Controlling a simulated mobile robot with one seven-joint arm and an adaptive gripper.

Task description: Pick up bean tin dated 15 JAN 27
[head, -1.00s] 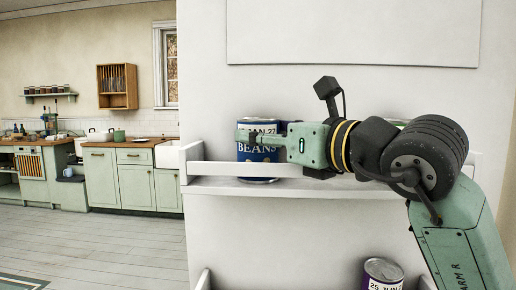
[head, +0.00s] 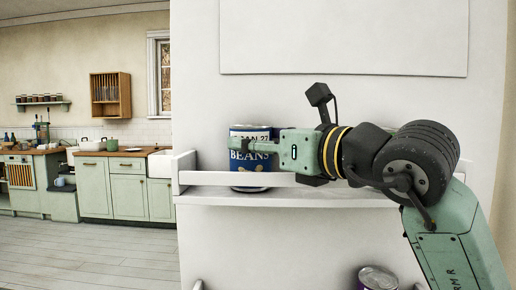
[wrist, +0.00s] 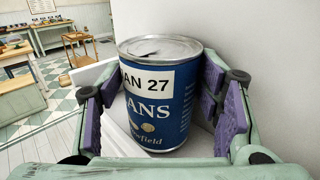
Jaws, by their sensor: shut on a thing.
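The bean tin (head: 248,161) is blue with a silver lid and a white label. The label reads "AN 27" in the wrist view (wrist: 158,112), with its left part cut off from sight. The tin stands upright at the left end of the white wall shelf, behind the front rail. My gripper (head: 258,147) reaches in from the right and is shut on the tin. In the wrist view its purple pads (wrist: 160,100) lie on both sides of the tin. Whether the tin's base touches the shelf is hard to tell.
The white shelf (head: 300,199) has a front rail (head: 215,178) and a raised left end. A purple-labelled tin (head: 377,279) stands on a lower level, partly cut off. Something behind my wrist on the shelf is mostly hidden. A kitchen with open floor lies to the left.

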